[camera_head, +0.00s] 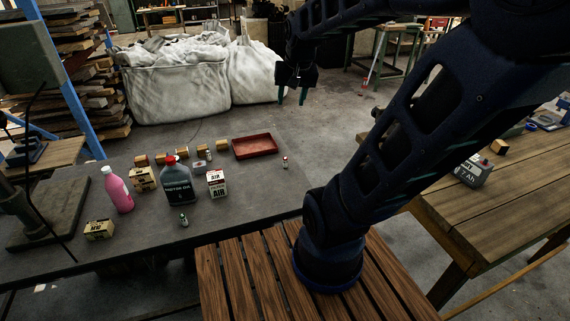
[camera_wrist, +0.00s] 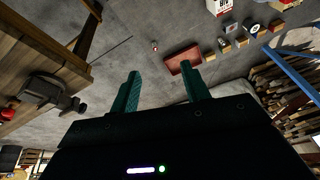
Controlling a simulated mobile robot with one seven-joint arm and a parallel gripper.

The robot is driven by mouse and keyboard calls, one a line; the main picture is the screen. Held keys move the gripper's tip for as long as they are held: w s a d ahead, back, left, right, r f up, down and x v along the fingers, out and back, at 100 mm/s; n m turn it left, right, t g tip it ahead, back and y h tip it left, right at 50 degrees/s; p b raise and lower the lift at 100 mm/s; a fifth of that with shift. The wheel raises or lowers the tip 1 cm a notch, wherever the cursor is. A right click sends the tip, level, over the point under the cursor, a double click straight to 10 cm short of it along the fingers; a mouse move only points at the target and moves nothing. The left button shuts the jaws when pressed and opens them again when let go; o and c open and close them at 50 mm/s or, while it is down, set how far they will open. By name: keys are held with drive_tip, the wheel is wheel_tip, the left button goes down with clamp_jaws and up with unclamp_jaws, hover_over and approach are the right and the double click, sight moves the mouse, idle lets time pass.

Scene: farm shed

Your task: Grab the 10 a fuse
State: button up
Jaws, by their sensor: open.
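Several small cylinders stand on the dark grey bench (camera_head: 70,258) in the head view, and their labels are too small to read. One small white and red cylinder (camera_head: 285,163) stands right of the red tray; it also seems to show in the wrist view (camera_wrist: 154,46). Another small dark cylinder (camera_head: 184,220) stands in front of the motor oil bottle. A third (camera_head: 208,155) stands among the small boxes. I cannot tell which is the 10 A fuse. My gripper (camera_head: 291,97) is open and empty, raised well clear of the bench; its green fingers show in the wrist view (camera_wrist: 161,75).
A red tray (camera_head: 255,146) lies at the bench's far edge. A pink bottle (camera_head: 118,190), motor oil bottle (camera_head: 177,183), air filter box (camera_head: 217,184) and several small boxes crowd the bench's left.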

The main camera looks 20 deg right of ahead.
drive_tip(key=w+d+f+m+g, duration=0.1)
drive_tip(key=w+f+m, duration=0.35)
drive_tip(key=w, duration=0.45)
drive_tip(key=m+g, duration=0.3)
drive_tip(key=m, duration=0.7)
hover_over(285, 158)
drive_tip(key=shift+n, duration=0.25)
drive_tip(key=f, duration=2.8)
drive_tip(key=shift+w+f, duration=0.2)
drive_tip(key=shift+f, duration=0.15)
drive_tip(key=shift+d+f, duration=0.1)
drive_tip(key=shift+f, duration=0.7)
drive_tip(key=shift+s+f, duration=0.15)
drive_tip(key=shift+f, duration=4.95)
clamp_jaws()
drive_tip(key=shift+r, duration=0.1)
